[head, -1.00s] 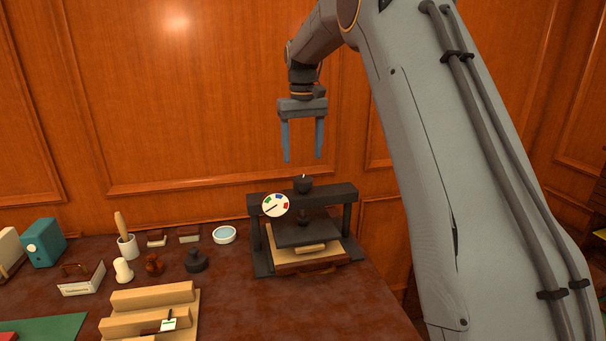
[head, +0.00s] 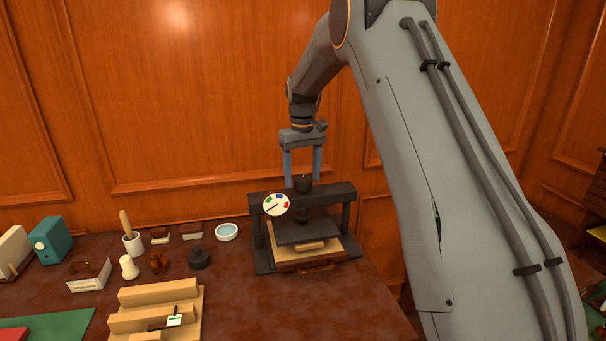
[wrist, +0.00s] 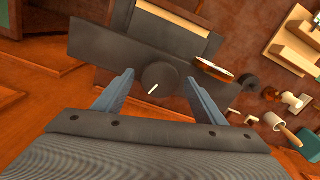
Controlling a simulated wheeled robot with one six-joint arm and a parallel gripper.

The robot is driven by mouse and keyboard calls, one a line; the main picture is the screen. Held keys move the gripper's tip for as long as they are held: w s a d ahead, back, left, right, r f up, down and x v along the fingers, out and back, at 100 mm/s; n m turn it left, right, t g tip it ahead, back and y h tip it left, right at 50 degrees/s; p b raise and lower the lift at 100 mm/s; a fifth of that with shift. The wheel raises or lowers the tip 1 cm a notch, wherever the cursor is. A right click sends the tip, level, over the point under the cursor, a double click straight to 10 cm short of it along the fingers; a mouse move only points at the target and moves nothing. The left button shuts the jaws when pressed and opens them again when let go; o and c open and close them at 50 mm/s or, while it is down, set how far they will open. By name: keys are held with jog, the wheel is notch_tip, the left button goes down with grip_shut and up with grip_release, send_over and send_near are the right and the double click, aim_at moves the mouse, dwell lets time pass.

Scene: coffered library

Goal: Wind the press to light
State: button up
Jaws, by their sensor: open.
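The black press (head: 335,192) stands at the right of the desk with its plate (head: 305,232) above a light board and a brown book-like block. A round dark knob (head: 302,182) with a white mark sits on top of its crossbeam. A white dial (head: 276,204) with green, blue and red patches and a dark needle is on the front. My gripper (head: 302,182) is open, pointing down, with its fingers on either side of the knob. In the wrist view the knob (wrist: 160,77) lies between the fingertips, with gaps visible.
Left of the press are a white dish with blue inside (head: 227,232), dark and brown stampers, a cup with a wooden handle (head: 132,243), a teal box (head: 50,240) and a stepped wooden rack (head: 155,312). The wood-panelled wall is close behind.

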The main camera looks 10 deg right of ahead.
jog(key=c, duration=1.1)
jog(key=shift+o, duration=0.3)
